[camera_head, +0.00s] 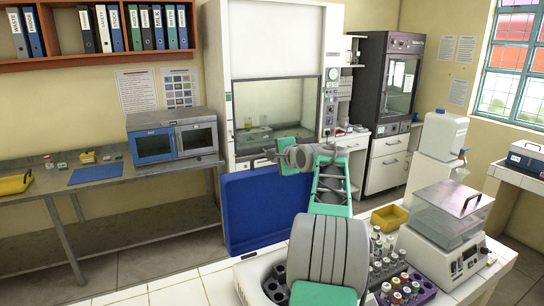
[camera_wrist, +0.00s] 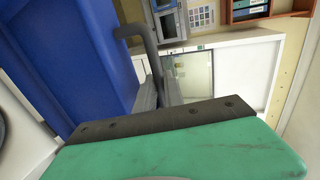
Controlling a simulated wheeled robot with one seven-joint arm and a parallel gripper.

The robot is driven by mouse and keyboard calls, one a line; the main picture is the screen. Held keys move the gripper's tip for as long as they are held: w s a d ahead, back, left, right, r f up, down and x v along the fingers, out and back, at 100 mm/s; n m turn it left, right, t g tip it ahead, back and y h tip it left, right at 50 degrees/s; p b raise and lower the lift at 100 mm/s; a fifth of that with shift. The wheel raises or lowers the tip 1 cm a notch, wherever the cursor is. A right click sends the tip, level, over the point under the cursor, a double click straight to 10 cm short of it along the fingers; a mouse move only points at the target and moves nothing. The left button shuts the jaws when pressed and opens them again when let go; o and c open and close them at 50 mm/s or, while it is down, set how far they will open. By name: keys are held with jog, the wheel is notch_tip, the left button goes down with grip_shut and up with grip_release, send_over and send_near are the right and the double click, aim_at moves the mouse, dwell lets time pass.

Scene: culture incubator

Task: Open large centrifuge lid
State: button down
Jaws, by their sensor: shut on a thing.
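The large centrifuge (camera_head: 246,278) is at the bottom of the head view, with its round rotor chamber exposed and partly hidden behind my arm. Its blue lid (camera_head: 262,212) stands raised, close to upright, at the back of the body. The lid also fills the left of the wrist view (camera_wrist: 75,55). A grey bent handle (camera_wrist: 152,58) projects by the lid's edge and runs down behind the dark finger. My gripper (camera_head: 268,154) is at the lid's top edge, shut on the handle.
A rack of capped tubes (camera_head: 408,288), a yellow tray (camera_head: 389,217) and a small device with a clear cover (camera_head: 448,212) stand right of the centrifuge. A fume hood (camera_head: 275,120) is behind the lid. A side bench (camera_head: 105,175) with a blue-fronted oven (camera_head: 172,137) is at left.

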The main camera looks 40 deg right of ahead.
jog(key=c, duration=1.5)
grip_release()
jog(key=shift+o, duration=0.2)
jog(key=shift+s, duration=0.15)
jog(key=b+v, duration=0.3)
jog(key=v, duration=0.4)
jog(key=shift+s, duration=0.35)
jog(key=shift+r, duration=0.1)
